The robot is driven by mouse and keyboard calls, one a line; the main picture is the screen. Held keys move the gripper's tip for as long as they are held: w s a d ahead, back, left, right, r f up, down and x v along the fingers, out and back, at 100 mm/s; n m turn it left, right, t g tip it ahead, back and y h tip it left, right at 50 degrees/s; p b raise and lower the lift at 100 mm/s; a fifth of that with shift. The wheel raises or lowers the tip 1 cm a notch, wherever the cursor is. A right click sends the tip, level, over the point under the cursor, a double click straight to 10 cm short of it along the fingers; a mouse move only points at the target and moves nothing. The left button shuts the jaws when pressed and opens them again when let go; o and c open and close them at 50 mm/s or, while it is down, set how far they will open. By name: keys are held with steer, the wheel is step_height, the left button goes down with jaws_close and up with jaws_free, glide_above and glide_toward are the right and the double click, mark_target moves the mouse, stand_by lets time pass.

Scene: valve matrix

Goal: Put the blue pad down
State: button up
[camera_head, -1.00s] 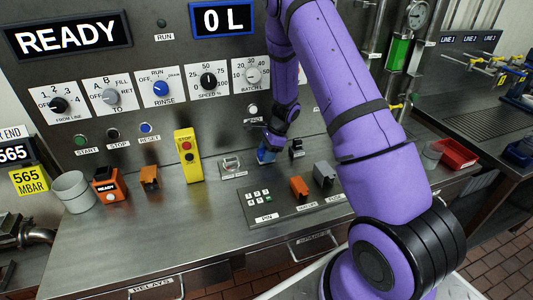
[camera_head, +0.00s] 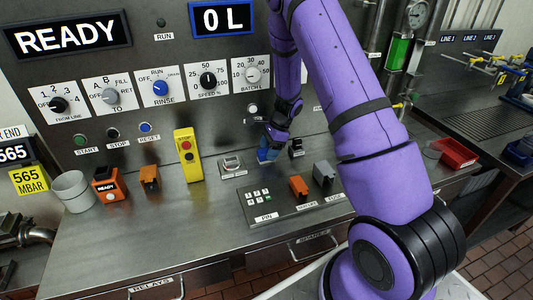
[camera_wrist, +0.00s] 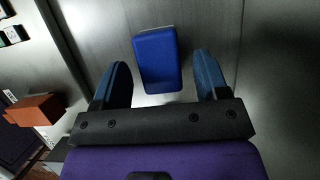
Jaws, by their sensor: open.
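The blue pad (camera_wrist: 157,58) is a small rounded block. In the wrist view it lies on bare metal between my two blue fingers, slightly beyond the tips, with a gap on each side. My gripper (camera_wrist: 162,66) is open and holds nothing. In the head view my gripper (camera_head: 268,150) is low over the back of the steel bench (camera_head: 150,240), near the panel. The blue pad (camera_head: 267,155) shows there only as a small blue patch, hard to tell apart from the blue fingers.
A keypad plate (camera_head: 262,198) with an orange block (camera_head: 299,188) and a grey block (camera_head: 324,174) lies in front of the gripper. A small black switch (camera_head: 296,148) stands close on its right, a small meter (camera_head: 231,165) on its left. The front of the bench is clear.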

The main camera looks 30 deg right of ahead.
steer(key=w+d+v, duration=0.1)
steer(key=v, duration=0.6)
steer(key=s+a+r+n, duration=0.3)
steer(key=s+r, duration=0.1)
steer(key=r, duration=0.4)
steer(key=s+a+r+n+t, duration=0.1)
steer(key=s+a+r+n, duration=0.3)
steer(key=r, duration=0.4)
steer(key=s+a+r+n, duration=0.25)
steer(key=s+r, duration=0.25)
steer(key=r, duration=0.3)
steer(key=s+a+r+n+t+h, duration=0.1)
steer(key=s+r+n, duration=0.3)
steer(key=s, duration=0.6)
steer(key=s+a+r+n+t+h, duration=0.2)
steer(key=s+n, duration=0.4)
steer(key=s, duration=0.4)
steer(key=shift+s+a+r+n+h, duration=0.25)
steer(key=shift+s+r+n+h, duration=0.15)
steer(key=shift+r+h, duration=0.45)
steer(key=shift+r, duration=0.1)
